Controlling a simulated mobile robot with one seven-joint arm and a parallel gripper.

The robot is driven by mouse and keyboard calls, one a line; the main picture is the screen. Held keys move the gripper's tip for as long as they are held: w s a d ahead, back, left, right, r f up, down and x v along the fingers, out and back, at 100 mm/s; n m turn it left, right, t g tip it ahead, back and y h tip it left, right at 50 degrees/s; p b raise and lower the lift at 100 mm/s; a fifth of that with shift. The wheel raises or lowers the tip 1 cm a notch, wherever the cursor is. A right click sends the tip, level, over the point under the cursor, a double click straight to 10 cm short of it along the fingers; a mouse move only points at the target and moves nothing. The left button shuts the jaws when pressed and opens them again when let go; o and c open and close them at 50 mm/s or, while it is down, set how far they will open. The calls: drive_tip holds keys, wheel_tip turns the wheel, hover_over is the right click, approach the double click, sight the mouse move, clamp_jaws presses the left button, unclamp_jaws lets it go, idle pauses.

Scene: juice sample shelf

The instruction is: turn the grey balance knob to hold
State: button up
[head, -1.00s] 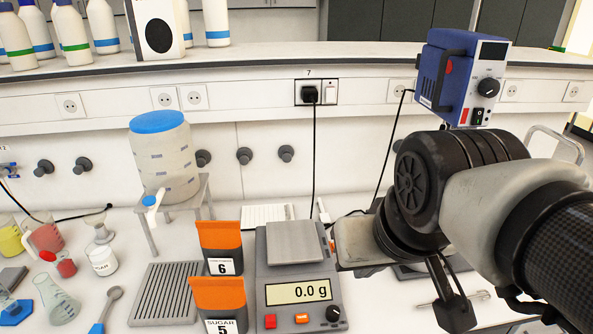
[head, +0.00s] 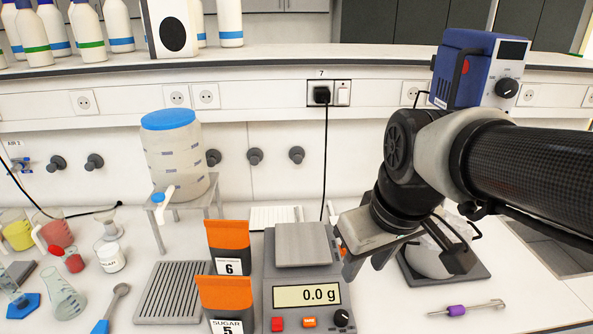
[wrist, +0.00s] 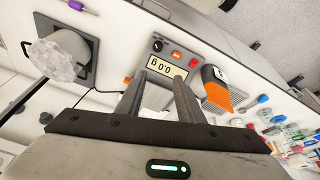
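The balance (head: 268,285) stands on the bench in the head view, with a metal pan and a display reading 0.0 g. Its round knob (head: 341,318) looks dark, nearly black, and sits at the front right corner. In the wrist view the knob (wrist: 157,45) shows beyond my fingertips, beside the display. My gripper (wrist: 159,80) is open, with a gap between its fingers and nothing held. In the head view it is at the right of the balance, behind the knob and apart from it.
Two orange-topped sugar packs (head: 228,247) stand close at the balance's left. A grey ribbed tray (head: 172,292) lies further left. A device with a whitish vessel (head: 428,259) stands right of the balance, partly behind my arm. A purple-handled tool (head: 457,310) lies at the front right.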

sight(341, 314)
drive_tip(key=w+f+n+g+p, duration=0.1)
drive_tip(key=w+f+n+g, duration=0.3)
drive_tip(key=w+f+n, duration=0.4)
drive_tip(key=shift+m+h, duration=0.3)
drive_tip(key=shift+m, duration=0.1)
drive_tip(key=f, duration=1.1)
drive_tip(key=f+b, duration=0.1)
drive_tip(key=f, duration=0.5)
drive_tip(key=shift+w+f, duration=0.3)
drive_tip(key=shift+w, duration=0.1)
drive_tip(key=c, duration=0.8)
